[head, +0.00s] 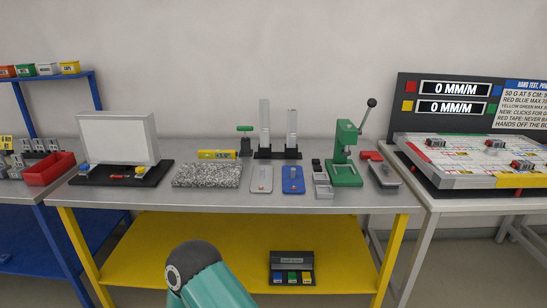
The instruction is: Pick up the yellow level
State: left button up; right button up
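The yellow level (217,154) is a short bar with darker markings on its front face. It lies at the back edge of the speckled granite slab (206,175) on the grey bench. I cannot tell whether it rests on the slab or just behind it. Neither of my grippers is in view. Only a teal and dark grey link of my own arm shows at the bottom centre, well in front of the bench.
On the bench (236,199), a white panel (117,138) stands left of the slab. Grey (262,180) and blue (293,181) trays and a green press (344,158) stand right. A black box (291,268) sits on the yellow lower shelf (230,240). The bench's front strip is clear.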

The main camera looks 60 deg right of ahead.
aim_at(203, 155)
jog(key=u, duration=0.3)
jog(key=i, duration=0.15)
jog(key=z, duration=1.45)
jog(key=k, duration=0.3)
jog(key=z, duration=0.35)
jog(key=i, duration=1.35)
jog(key=u, duration=0.35)
